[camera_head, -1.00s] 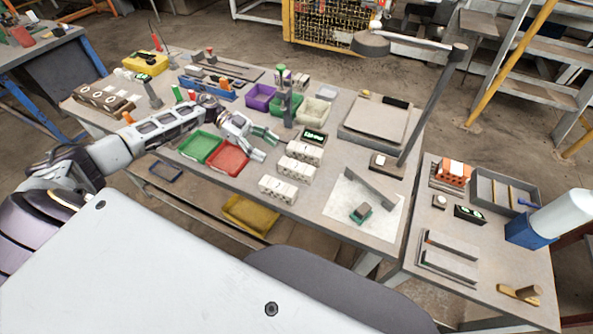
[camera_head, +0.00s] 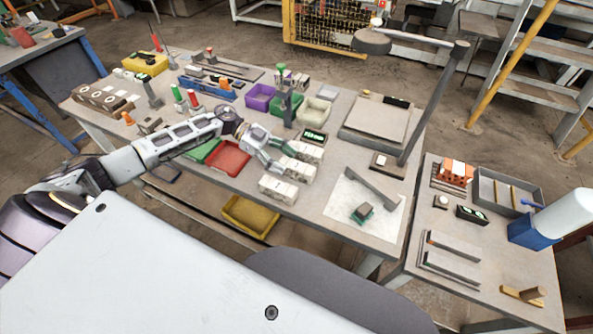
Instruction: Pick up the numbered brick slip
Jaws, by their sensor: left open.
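Three pale hollow bricks lie in a row at the table's front middle: a far one (camera_head: 307,151), a middle one (camera_head: 298,170) and a near one (camera_head: 278,190). No number is legible on any of them, so I cannot tell which thing is the numbered brick slip. My left gripper (camera_head: 283,160) is open, its fingers at the left ends of the far and middle bricks. I cannot tell whether they touch. The gripper hides part of these bricks. My right gripper is not in view.
A red tray (camera_head: 229,158) and a partly covered green tray (camera_head: 203,149) lie under my left arm. A small display (camera_head: 313,136) stands behind the bricks. A white sheet (camera_head: 340,207) with a dark bar (camera_head: 371,187) and a green-grey block (camera_head: 362,211) lies to the right.

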